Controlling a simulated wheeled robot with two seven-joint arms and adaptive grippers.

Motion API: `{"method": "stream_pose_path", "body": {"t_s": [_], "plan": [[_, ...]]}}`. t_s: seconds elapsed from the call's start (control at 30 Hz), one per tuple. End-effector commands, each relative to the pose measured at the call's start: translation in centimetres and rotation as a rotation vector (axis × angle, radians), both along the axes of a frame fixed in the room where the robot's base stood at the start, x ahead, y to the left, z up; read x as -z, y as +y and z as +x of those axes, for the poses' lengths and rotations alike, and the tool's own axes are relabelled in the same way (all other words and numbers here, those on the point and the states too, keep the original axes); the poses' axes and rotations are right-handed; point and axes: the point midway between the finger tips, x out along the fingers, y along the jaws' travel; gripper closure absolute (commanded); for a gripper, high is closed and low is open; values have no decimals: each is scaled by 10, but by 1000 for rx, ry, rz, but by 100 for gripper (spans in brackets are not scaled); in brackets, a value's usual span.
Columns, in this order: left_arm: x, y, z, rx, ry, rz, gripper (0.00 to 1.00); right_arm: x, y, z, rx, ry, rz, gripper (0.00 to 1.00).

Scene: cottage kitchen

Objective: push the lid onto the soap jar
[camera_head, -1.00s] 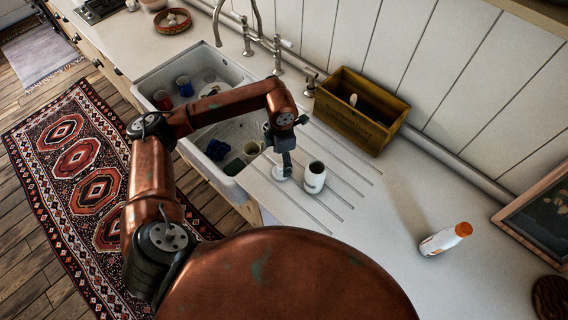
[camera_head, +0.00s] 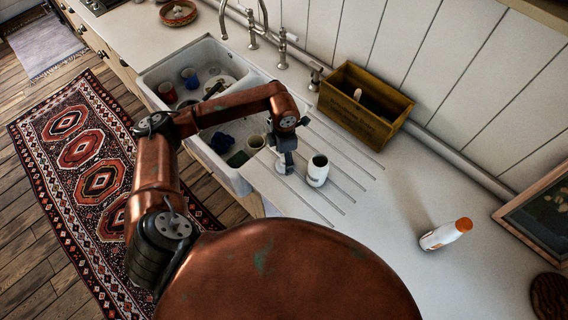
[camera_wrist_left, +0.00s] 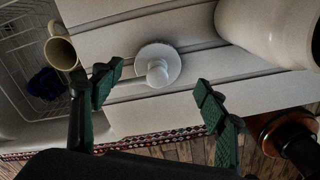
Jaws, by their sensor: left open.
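The soap jar (camera_head: 318,171) is white with a dark open mouth and stands upright on the grooved drainboard. Its side also shows at the top right of the left wrist view (camera_wrist_left: 272,30). In the head view the lid (camera_head: 281,168) is partly hidden by my left gripper (camera_head: 286,165). In the left wrist view that gripper (camera_wrist_left: 160,94) is open, its two green-padded fingers apart, with the lid framed between and beyond them. My right gripper is not in view.
The sink (camera_head: 202,62) with cups and dishes lies left of the drainboard. A wooden box (camera_head: 362,106) stands behind the jar against the wall. A white bottle with an orange cap (camera_head: 446,234) stands to the right. The counter between jar and bottle is clear.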

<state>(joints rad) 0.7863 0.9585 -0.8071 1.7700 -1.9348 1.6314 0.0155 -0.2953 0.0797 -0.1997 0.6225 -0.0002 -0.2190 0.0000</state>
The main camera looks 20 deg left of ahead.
Motion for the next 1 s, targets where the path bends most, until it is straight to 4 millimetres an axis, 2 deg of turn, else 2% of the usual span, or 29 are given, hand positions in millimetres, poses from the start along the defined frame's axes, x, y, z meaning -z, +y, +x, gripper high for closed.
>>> {"method": "stream_pose_path", "body": {"t_s": [0.23,0.63,1.0], "plan": [[32,1,3,-2,2,-1,33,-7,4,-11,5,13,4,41],[36,2,4,-1,1,1,33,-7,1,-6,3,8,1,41],[36,2,4,-1,1,1,58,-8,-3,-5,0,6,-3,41]]}}
